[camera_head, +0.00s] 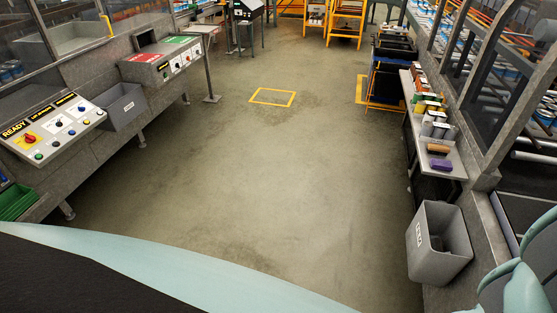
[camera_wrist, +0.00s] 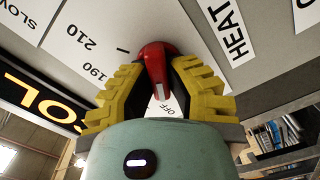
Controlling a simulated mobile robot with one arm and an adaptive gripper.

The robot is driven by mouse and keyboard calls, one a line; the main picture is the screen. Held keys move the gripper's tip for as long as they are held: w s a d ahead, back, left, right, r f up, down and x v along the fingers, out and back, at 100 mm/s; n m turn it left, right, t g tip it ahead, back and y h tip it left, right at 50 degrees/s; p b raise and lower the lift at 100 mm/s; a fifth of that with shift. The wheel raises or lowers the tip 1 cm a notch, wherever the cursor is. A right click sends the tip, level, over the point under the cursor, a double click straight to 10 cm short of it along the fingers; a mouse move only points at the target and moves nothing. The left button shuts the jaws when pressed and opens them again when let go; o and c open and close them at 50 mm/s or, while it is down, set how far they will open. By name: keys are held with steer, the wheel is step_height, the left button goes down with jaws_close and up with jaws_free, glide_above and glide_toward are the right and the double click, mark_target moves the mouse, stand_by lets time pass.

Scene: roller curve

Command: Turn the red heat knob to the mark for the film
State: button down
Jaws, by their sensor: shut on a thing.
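In the wrist view the red heat knob (camera_wrist: 155,58) sits on a grey panel (camera_wrist: 160,20) between the yellow ribbed fingers of my gripper (camera_wrist: 158,76), which is shut on it. A white pointer line shows at the knob's near end, beside the partly hidden "OFF" label (camera_wrist: 169,107). The labels "190" (camera_wrist: 98,71) and "210" (camera_wrist: 83,36) are printed to the left, with a short tick (camera_wrist: 122,50) near them. The "HEAT" label (camera_wrist: 229,33) is at the right. Neither my gripper nor this knob can be made out in the head view.
In the head view a control panel marked "READY" (camera_head: 50,124) stands at the left with a grey bin (camera_head: 124,107) beside it. A shelf of small goods (camera_head: 436,130) and another grey bin (camera_head: 440,243) are at the right. The floor between is clear.

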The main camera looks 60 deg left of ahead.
steer(key=shift+f+m+b, duration=0.2)
steer(key=shift+m+b, duration=0.1)
steer(key=shift+b, duration=0.55)
steer(key=m+b, duration=0.1)
steer(key=b, duration=0.2)
steer(key=shift+f+b, duration=0.2)
steer(key=shift+b, duration=0.2)
steer(key=m+b, duration=0.3)
steer(key=b, duration=0.7)
steer(key=shift+f, duration=0.1)
steer(key=m+b, duration=0.1)
steer(key=b, duration=0.2)
steer(key=shift+r, duration=0.2)
steer(key=m+b, duration=0.2)
steer(key=b, duration=0.3)
steer(key=shift+s+r+m, duration=0.1)
steer(key=shift+m, duration=0.2)
steer(key=m+b, duration=0.3)
steer(key=shift+d+r, duration=0.15)
steer(key=shift+r, duration=0.1)
steer(key=shift+m, duration=0.4)
steer(key=shift+r, duration=0.1)
steer(key=c, duration=0.9)
jaws_free()
steer(key=shift+c, duration=0.2)
